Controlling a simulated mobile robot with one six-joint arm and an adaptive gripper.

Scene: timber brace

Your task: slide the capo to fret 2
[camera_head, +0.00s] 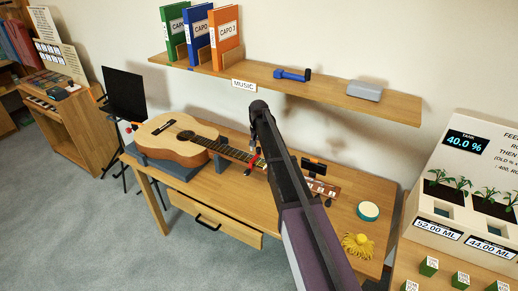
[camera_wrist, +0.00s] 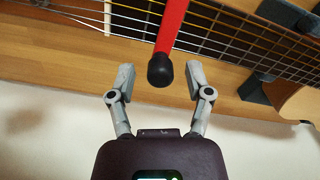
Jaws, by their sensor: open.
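The acoustic guitar (camera_head: 175,141) lies on its back on the wooden bench, its neck pointing right. In the wrist view its dark fretboard (camera_wrist: 225,38) and strings cross the top, with the body (camera_wrist: 300,103) at the right edge. The capo's red bar (camera_wrist: 171,25) lies across the neck and ends in a black knob (camera_wrist: 160,71). A bit of its red (camera_head: 253,160) shows beside my arm in the head view. My gripper (camera_wrist: 159,80) is open, with its fingers on either side of the knob and apart from it. The fret number under the capo cannot be read.
A dark guitar support (camera_wrist: 256,88) stands by the neck. A small black device (camera_head: 314,165), a teal round item (camera_head: 368,211) and a yellow tasselled item (camera_head: 357,245) are on the bench to the right. A wall shelf (camera_head: 330,97) with binders hangs above.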

